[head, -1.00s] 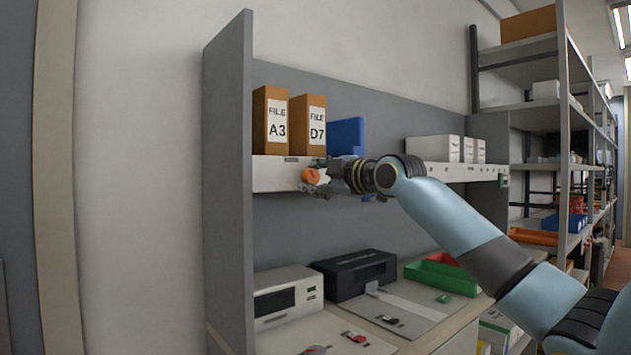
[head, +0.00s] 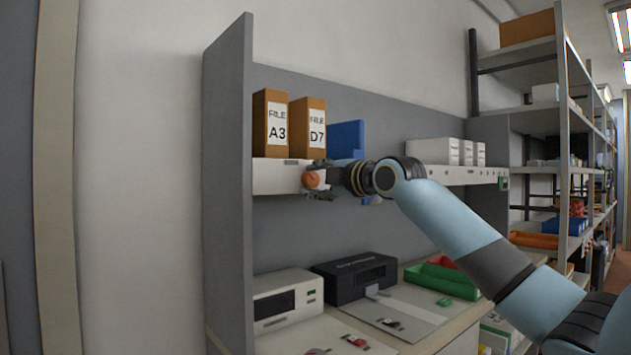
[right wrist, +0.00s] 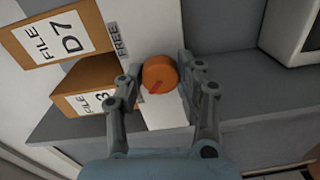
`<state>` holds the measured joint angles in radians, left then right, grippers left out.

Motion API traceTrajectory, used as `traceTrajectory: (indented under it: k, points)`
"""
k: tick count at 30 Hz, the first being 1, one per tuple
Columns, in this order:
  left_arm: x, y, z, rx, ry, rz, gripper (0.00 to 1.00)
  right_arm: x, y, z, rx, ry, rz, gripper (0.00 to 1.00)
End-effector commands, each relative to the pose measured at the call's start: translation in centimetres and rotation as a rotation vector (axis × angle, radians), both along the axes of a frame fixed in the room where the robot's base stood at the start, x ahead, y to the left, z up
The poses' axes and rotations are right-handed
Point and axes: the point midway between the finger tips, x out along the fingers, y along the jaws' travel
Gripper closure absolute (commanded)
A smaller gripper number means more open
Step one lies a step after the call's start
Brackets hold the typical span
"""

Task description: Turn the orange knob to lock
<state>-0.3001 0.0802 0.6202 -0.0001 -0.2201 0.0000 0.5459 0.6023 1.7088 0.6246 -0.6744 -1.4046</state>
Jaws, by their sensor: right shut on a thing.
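The orange knob (head: 312,180) sits on the front face of the white shelf ledge, below the brown file boxes. It shows large in the right wrist view (right wrist: 158,73), with a red pointer mark on its face. My left gripper is not in view.
Brown file boxes A3 (head: 271,125) and D7 (head: 309,128) stand just above the knob. A blue object (head: 346,139) is beside them. Below, the worktop carries a white device (head: 287,300), a black device (head: 356,276) and a green tray (head: 437,279). A grey side panel (head: 231,190) stands to the left.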

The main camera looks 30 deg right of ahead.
Motion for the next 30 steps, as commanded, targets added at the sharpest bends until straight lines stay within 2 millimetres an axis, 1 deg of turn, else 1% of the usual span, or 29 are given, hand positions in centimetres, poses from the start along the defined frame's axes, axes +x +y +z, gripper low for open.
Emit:
traceTrajectory:
  k: [1, 2, 6, 14, 17, 20, 25, 30]
  points:
    - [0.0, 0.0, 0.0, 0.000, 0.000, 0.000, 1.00, 0.0, 0.0, -0.2, 0.001, 0.004, 0.001, 0.96]
    - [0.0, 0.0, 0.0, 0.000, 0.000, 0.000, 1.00, 0.0, 0.0, -0.2, 0.001, 0.004, 0.001, 0.60]
    - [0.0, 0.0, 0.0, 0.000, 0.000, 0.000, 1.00, 0.0, 0.0, -0.1, 0.001, 0.003, 0.000, 0.42]
    - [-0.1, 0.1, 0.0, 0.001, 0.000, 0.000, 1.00, 0.0, 0.0, -0.1, 0.001, 0.001, 0.000, 0.41]
    - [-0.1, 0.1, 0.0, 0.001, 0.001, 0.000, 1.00, -0.6, -0.1, -0.1, -0.002, 0.002, -0.001, 0.41]
    - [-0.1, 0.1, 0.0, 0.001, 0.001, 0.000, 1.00, -2.2, -0.3, -0.1, -0.006, 0.004, 0.000, 0.41]
    - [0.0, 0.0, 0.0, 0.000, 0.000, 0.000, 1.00, -5.2, -0.4, -0.1, -0.008, 0.005, 0.002, 0.41]
    - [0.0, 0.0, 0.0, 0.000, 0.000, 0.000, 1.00, -6.9, -0.6, 0.0, -0.004, 0.003, -0.001, 0.41]
